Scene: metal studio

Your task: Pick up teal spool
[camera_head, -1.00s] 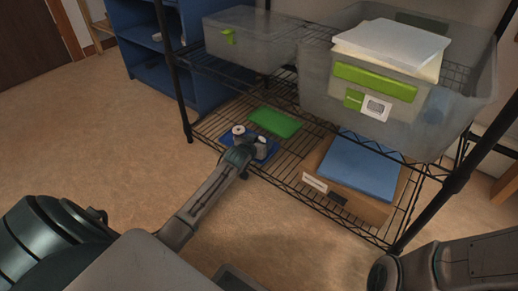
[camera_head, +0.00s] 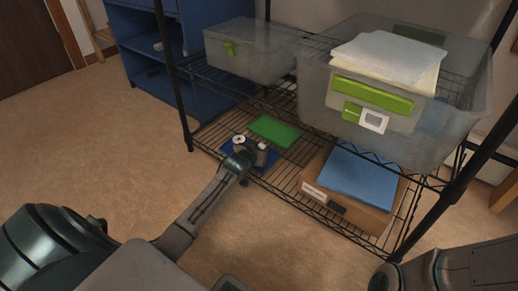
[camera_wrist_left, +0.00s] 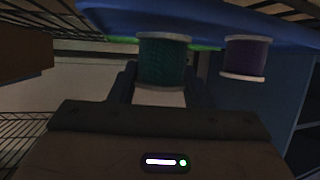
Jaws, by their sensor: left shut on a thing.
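The teal spool (camera_wrist_left: 163,62) has pale end flanges and sits between the two fingers of my left gripper (camera_wrist_left: 162,88) in the left wrist view, where the scene appears upside down. The gripper is shut on it. A purple spool (camera_wrist_left: 244,58) stands beside it, outside the fingers. Both are at the blue tray (camera_wrist_left: 120,18); I cannot tell whether the teal spool still touches it. In the head view my left gripper (camera_head: 254,151) reaches over the tray on the lower shelf and mostly hides the teal spool. A white spool top (camera_head: 238,139) shows just left of it.
A green tray (camera_head: 275,129) lies behind on the wire shelf. A cardboard box (camera_head: 313,192) with a blue lid (camera_head: 358,176) stands to the right. Clear bins (camera_head: 250,50) sit on the shelf above, and a black post (camera_head: 178,90) rises at left. The floor in front is open.

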